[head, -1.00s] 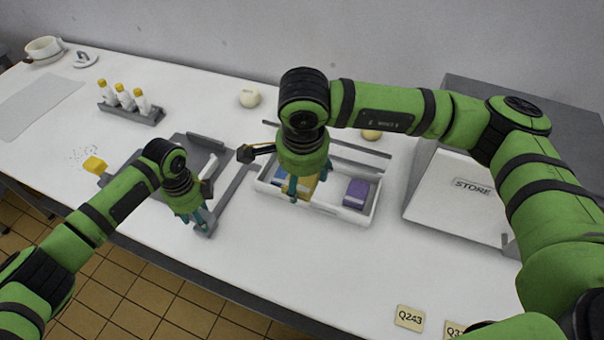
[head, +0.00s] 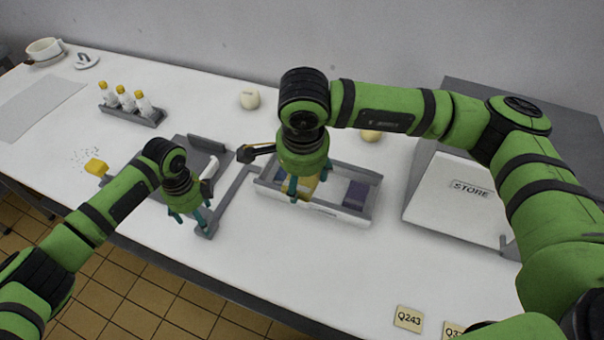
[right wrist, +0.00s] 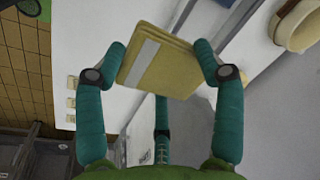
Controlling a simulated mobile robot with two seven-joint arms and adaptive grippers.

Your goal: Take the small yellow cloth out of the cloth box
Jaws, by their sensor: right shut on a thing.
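The yellow cloth (right wrist: 158,62), folded and with a pale band, is between the fingertips of my right gripper (right wrist: 160,72), which is shut on it. In the head view the cloth (head: 307,187) shows partly behind the right gripper (head: 303,190), over the cloth box (head: 340,214). Blue shows at the left, mostly hidden. My left gripper (head: 190,214) is open and empty beside a grey bar left of the box.
A Q243 tag (head: 409,318) lies at the front. The table's front middle is clear.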

